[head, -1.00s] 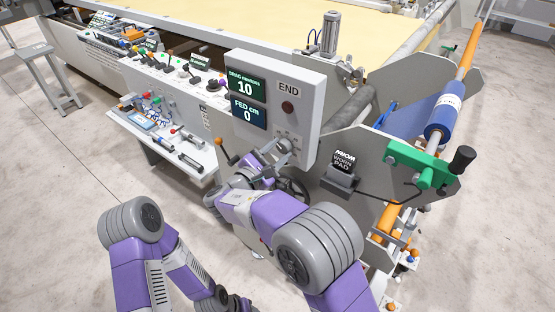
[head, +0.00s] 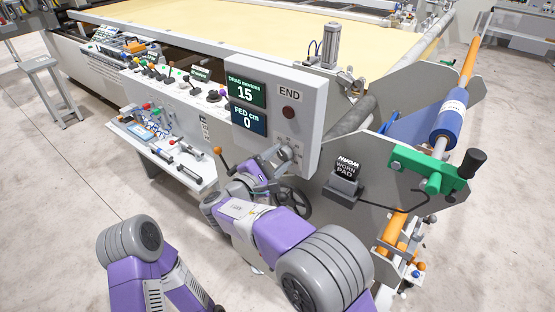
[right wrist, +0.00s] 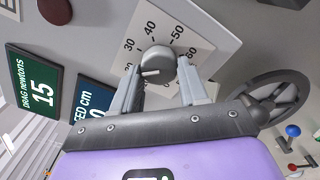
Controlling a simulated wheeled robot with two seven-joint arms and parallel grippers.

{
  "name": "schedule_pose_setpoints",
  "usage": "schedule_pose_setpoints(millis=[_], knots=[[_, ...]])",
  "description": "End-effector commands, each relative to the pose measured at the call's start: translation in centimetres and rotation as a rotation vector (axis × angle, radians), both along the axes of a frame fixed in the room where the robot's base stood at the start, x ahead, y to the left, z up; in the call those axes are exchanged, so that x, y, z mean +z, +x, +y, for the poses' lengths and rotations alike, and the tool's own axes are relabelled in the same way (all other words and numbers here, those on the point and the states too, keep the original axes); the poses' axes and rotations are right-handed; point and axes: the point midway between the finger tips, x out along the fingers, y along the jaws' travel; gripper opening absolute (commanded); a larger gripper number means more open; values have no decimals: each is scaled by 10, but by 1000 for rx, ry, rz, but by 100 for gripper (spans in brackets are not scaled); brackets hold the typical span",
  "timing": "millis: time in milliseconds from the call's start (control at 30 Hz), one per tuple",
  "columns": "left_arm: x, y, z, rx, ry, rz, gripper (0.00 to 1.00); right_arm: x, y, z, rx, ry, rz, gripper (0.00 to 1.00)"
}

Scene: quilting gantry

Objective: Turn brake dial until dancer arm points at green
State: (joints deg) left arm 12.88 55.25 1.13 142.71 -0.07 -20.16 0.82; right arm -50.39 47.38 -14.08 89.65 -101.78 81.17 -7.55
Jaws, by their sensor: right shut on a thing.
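The brake dial (right wrist: 157,62) is a grey round knob on a white scale plate (right wrist: 187,32) with numbers from about 20 to 60. My right gripper (right wrist: 158,70) has a finger on each side of the knob and is shut on it. In the head view my right gripper (head: 284,157) is at the lower front of the grey control box, and its fingers mostly hide the dial. The drag display (head: 246,93) reads 15 newtons; it also shows in the right wrist view (right wrist: 38,93). I cannot pick out the dancer arm or its green mark. My left gripper is out of view.
The control box (head: 313,115) also carries a FED cm display (head: 247,118) reading 0 and a dark red END button (head: 288,112). A black handwheel (head: 293,203) sits just below my right gripper. A green bracket (head: 428,168) with a black knob stands at the right.

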Motion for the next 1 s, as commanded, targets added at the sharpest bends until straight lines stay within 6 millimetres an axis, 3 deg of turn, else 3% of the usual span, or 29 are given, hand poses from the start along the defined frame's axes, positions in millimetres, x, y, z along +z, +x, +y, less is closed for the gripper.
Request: schedule_pose_setpoints(millis=[33,200,533,1000], knots=[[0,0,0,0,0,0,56,-1,0,0,1,0,2,46],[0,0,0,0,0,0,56,-1,0,0,1,0,1,69],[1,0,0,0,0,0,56,0,-4,4,3,-1,0,69],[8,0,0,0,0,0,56,0,-58,43,2,0,1,69]])
